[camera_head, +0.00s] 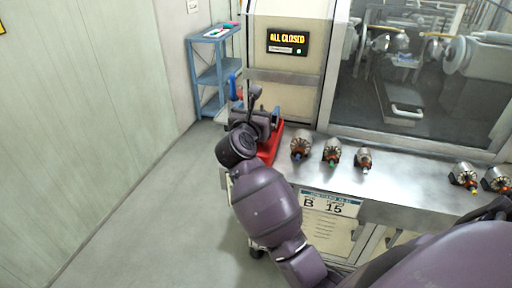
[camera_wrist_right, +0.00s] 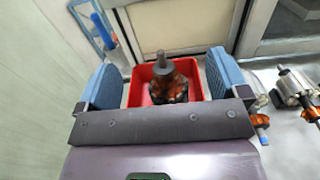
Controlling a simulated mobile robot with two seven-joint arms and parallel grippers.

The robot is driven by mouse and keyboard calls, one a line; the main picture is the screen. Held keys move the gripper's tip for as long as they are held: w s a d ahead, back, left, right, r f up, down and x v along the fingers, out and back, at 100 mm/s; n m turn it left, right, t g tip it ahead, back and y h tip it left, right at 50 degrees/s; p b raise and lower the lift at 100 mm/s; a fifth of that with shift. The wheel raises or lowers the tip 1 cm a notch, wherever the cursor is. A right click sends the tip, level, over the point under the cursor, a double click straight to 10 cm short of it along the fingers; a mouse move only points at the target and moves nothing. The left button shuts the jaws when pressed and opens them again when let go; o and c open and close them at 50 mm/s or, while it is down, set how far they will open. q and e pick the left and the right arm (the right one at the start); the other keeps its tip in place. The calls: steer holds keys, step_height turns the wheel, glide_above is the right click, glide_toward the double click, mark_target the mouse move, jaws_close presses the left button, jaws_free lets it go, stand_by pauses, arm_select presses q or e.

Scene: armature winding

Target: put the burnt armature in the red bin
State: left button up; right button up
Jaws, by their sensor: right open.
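The red bin (camera_head: 270,149) stands at the left end of the metal bench, partly hidden by my right arm. In the right wrist view, the red bin (camera_wrist_right: 198,78) lies between and beyond my blue finger pads. A dark armature with orange-brown windings (camera_wrist_right: 168,82) and a grey shaft pointing up sits inside the bin's outline. My right gripper (camera_head: 262,112) is over the bin, and its fingers (camera_wrist_right: 165,62) are wide apart, with visible gaps on both sides of the armature. The armature's lower end is hidden by the gripper body. My left gripper is not in view.
Several armatures, including one (camera_head: 301,146) close right of the bin, stand along the bench (camera_head: 400,184). A blue shelf (camera_head: 208,75) stands behind left. The floor at left is clear.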

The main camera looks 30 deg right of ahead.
steer(key=v, duration=0.7)
steer(key=shift+b, duration=0.35)
